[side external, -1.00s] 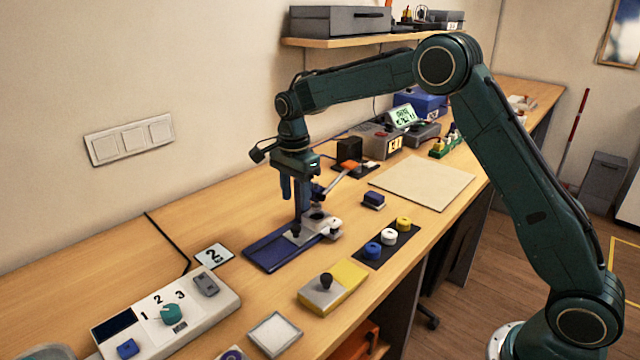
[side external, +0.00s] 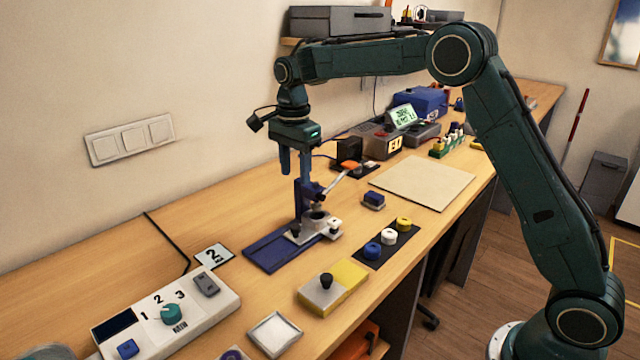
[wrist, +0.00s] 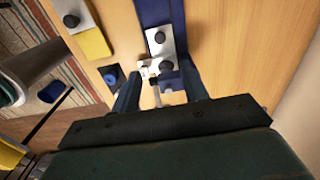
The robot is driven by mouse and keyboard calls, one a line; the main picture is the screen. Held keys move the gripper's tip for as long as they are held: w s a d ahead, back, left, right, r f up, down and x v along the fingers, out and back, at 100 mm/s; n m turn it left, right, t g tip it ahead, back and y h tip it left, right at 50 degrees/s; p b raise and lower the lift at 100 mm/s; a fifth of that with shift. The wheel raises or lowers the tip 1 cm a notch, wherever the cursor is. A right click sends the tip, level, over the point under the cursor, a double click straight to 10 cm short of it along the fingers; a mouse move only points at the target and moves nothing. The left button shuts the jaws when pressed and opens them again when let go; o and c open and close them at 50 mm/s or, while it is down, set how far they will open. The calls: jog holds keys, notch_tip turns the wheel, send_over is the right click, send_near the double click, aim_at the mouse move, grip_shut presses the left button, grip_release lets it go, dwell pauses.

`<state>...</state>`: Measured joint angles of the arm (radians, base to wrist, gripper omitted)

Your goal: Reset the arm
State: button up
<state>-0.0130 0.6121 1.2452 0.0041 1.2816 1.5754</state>
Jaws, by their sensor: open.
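My gripper (side external: 296,163) is open and empty. It points down, with its fingers just above and beside the dark blue upright of the press-like fixture (side external: 268,252) on the bench. The fixture has a blue base, a metal plate with a black knob, and a lever with an orange tip (side external: 349,165). In the wrist view the two fingers (wrist: 162,92) are spread apart, with the fixture's metal plate (wrist: 158,44) and lever showing between and beyond them. Whether a finger touches the upright cannot be told.
A control box (side external: 210,313) with a teal dial stands front left. A yellow and grey block (side external: 347,279) with a black knob and a dark strip (side external: 374,262) with blue, white and yellow spools lie at the front. A beige mat (side external: 422,181) is bare. A shelf hangs behind my arm.

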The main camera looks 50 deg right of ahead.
jog(key=s+r+n+t, duration=0.1)
jog(key=s+r+n, duration=0.35)
jog(key=s, duration=0.45)
jog(key=s+r+n+t, duration=0.2)
jog(key=s+r+n, duration=0.3)
jog(key=s, duration=0.4)
jog(key=s+f+n+t, duration=0.2)
jog(key=s+n, duration=0.6)
jog(key=s, duration=1)
jog(key=shift+s+d+f+t, duration=0.3)
jog(key=shift+d+f, duration=0.05)
jog(key=shift+f, duration=0.3)
jog(key=shift+n, duration=0.25)
